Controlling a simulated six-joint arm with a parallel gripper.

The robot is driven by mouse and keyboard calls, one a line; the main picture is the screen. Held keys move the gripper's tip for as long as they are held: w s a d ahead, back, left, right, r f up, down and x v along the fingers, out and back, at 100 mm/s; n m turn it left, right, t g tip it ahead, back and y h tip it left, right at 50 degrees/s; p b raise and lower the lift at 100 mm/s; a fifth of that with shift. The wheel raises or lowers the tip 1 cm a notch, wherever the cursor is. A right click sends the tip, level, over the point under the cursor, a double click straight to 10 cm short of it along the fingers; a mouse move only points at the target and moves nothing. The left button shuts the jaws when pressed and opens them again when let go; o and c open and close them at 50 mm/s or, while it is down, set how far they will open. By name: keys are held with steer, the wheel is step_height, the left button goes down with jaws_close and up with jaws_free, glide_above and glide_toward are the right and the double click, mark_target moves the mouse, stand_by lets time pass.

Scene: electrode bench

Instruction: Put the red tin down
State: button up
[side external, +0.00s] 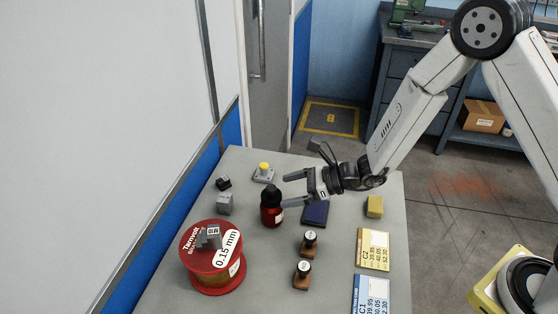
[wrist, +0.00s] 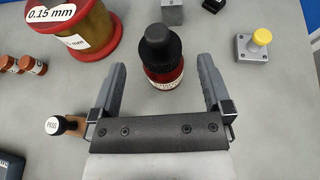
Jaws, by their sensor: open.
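The red tin (side external: 271,212), with a black rounded top, stands upright on the grey table. In the wrist view the tin (wrist: 165,78) shows ahead of my gripper (wrist: 161,66), in line with the gap between its two fingers. In the side view my gripper (side external: 284,190) is open, with its fingertips close to the right of the tin. The fingers look apart from the tin, with nothing held between them. The exact gap in depth is hard to tell.
A red wire spool (side external: 212,263) stands at the front left. A grey block (side external: 225,204) and a yellow-knobbed button (side external: 264,172) are behind the tin. Two stamps (side external: 309,243) (side external: 303,274), a dark blue pad (side external: 314,214), a yellow block (side external: 374,206) and label cards (side external: 373,249) lie rightward.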

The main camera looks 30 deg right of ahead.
steer(key=v, duration=0.7)
steer(key=shift+s, duration=0.15)
stand_by(0.4)
steer(key=s+d+n+g+h, duration=0.25)
steer(key=s+n+g, duration=0.45)
steer(key=s+n, duration=0.45)
steer(key=d+r+n+t+h, duration=0.1)
steer(key=d+r+n+h, duration=0.2)
steer(key=d+n+h, duration=0.5)
steer(key=s+d+n, duration=0.1)
steer(key=n, duration=0.4)
steer(key=shift+d+r+t+h, duration=0.3)
steer(key=shift+d+t+h, duration=0.05)
steer(key=shift+d+t, duration=0.05)
